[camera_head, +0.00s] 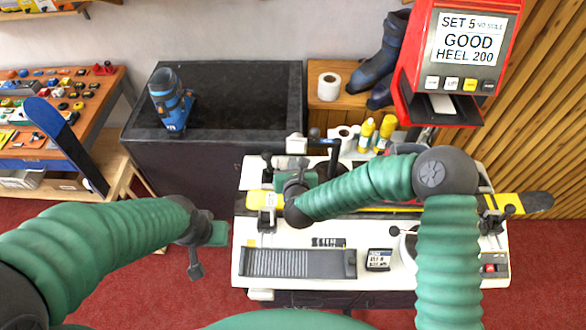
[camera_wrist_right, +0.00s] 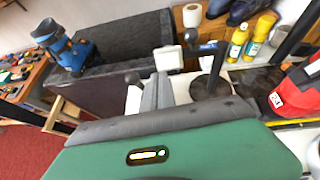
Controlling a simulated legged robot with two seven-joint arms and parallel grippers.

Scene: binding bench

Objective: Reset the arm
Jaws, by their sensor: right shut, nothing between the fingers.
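My right arm reaches in from the right in the head view, bends at a dark elbow and runs left over the white bench (camera_head: 375,285). Its right gripper (camera_head: 296,174) is above the back left part of the bench, shut and empty; the fingertips are hard to make out. In the right wrist view my green and grey wrist housing fills the bottom. My left arm comes in from the left. Its left gripper (camera_head: 196,266) hangs over the red floor just left of the bench, and its jaws are too small and dark to judge.
A blue ski boot (camera_head: 171,100) stands on a dark cabinet (camera_head: 235,85) behind. A red display machine (camera_head: 462,60) rises at the back right. Yellow bottles (camera_head: 367,134) and paper rolls (camera_head: 329,87) are near the bench's back. A yellow ski (camera_head: 512,204) lies across the bench.

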